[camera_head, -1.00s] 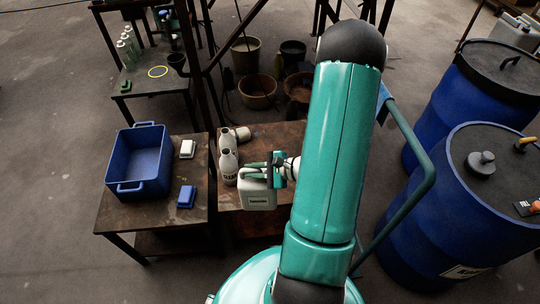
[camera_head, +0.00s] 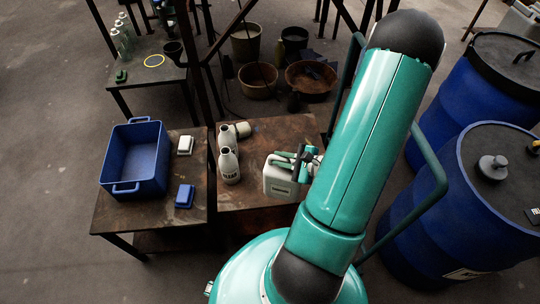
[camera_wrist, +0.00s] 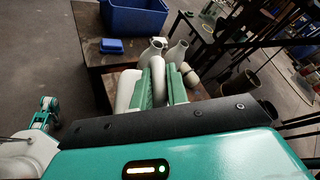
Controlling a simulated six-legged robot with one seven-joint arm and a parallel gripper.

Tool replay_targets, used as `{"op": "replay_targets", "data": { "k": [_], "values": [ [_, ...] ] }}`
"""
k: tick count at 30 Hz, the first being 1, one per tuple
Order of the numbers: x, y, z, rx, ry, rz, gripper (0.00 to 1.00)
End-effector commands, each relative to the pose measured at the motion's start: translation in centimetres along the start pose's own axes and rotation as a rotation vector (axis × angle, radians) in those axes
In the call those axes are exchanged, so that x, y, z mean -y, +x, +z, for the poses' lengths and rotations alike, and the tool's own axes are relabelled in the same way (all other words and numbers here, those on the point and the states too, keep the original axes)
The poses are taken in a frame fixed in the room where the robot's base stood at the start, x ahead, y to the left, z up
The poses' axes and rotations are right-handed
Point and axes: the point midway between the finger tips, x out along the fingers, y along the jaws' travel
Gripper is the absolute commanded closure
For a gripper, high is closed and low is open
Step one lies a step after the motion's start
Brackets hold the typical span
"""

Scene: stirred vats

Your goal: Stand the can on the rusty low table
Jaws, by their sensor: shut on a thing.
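The can, a white jerrycan with a dark label (camera_head: 280,182), hangs from my gripper (camera_head: 284,161), which is shut on it near its top. In the head view it overlaps the front right of the rusty low table (camera_head: 265,140); whether its base touches the top I cannot tell. In the wrist view the green fingers (camera_wrist: 160,85) are close together and part of the white can (camera_wrist: 127,90) shows at their left. Its underside is hidden. The can looks roughly upright.
White bottles (camera_head: 229,168) and a white container lying on its side (camera_head: 241,130) occupy the table's left part. A darker table at left holds a blue crate (camera_head: 113,170) and small boxes. Blue drums (camera_head: 500,200) stand at right. The table's back right is clear.

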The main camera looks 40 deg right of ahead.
Motion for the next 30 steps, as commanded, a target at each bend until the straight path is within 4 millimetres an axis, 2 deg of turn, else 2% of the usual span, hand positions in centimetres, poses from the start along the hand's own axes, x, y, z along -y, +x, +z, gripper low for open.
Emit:
{"op": "replay_targets", "data": {
  "k": [5, 13, 20, 25, 30],
  "values": [
    [1.5, 3.7, -2.0, 0.003, 0.001, 0.001, 1.00],
    [1.5, 8.0, -5.9, 0.001, 0.002, 0.000, 1.00],
    [1.6, 9.7, -7.5, 0.001, 0.001, 0.000, 1.00],
    [0.3, 10.3, -9.3, 0.000, 0.002, 0.000, 1.00],
    [0.0, 10.5, -9.8, -0.001, 0.000, -0.001, 1.00]
  ]
}}
